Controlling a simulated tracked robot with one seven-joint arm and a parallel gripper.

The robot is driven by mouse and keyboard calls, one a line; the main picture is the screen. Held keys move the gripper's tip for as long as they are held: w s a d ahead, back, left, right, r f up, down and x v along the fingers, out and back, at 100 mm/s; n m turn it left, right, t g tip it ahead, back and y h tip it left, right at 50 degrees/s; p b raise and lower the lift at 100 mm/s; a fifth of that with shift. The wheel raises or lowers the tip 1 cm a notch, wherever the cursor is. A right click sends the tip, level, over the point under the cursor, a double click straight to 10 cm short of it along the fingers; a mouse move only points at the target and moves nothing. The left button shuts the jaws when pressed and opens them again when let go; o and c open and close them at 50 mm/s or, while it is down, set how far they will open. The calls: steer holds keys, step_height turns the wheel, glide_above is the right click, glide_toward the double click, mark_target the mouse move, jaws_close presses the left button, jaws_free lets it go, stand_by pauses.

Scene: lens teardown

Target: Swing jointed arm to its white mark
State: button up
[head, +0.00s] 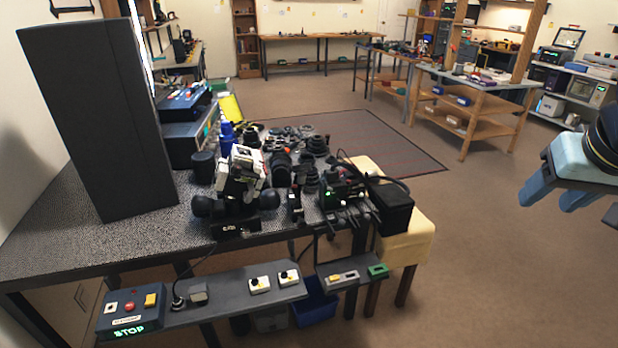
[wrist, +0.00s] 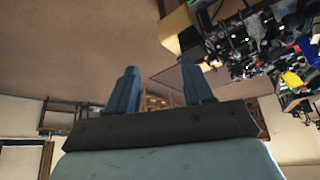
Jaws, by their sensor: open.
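My gripper (head: 547,204) is at the right edge of the head view, well right of the workbench (head: 60,235) and apart from it. In the wrist view, my gripper's two blue fingers (wrist: 158,66) stand apart with nothing between them. A white and black device (head: 242,172) on a dark base stands near the front of the bench in the head view. I cannot tell whether it is the jointed arm. No white mark for the arm can be made out at this size.
A tall dark panel (head: 95,115) stands on the bench's left. Dark lens parts (head: 285,165) and a cabled device (head: 345,190) crowd the bench's right. A control shelf (head: 230,300) with buttons juts out in front. A yellow stool (head: 407,240) stands beside the bench. The floor between is clear.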

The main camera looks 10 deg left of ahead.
mark_target(302, 180)
steer(key=w+a+f+n+t+y, duration=0.1)
steer(key=w+a+f+t, duration=0.15)
steer(key=w+a, duration=0.45)
steer(key=w+a+f+n+t+y, duration=0.1)
steer(key=w+a+f, duration=0.25)
steer(key=w, duration=0.75)
steer(key=w+a+f+n+t+y, duration=0.1)
steer(key=w+a+f+n+t, duration=0.15)
steer(key=w+a, duration=0.45)
steer(key=w+a+f+n+y, duration=0.1)
steer(key=w+a+f+y, duration=0.45)
steer(key=a+f, duration=0.45)
steer(key=s+a+f+n+t+y, duration=0.1)
steer(key=s+a+f+y, duration=0.3)
steer(key=a+f, duration=0.6)
steer(key=shift+t, duration=0.3)
steer(key=x, duration=1.3)
steer(key=shift+w+a+f, duration=0.25)
steer(key=shift+w, duration=0.1)
jaws_close()
steer(key=shift+d, duration=0.1)
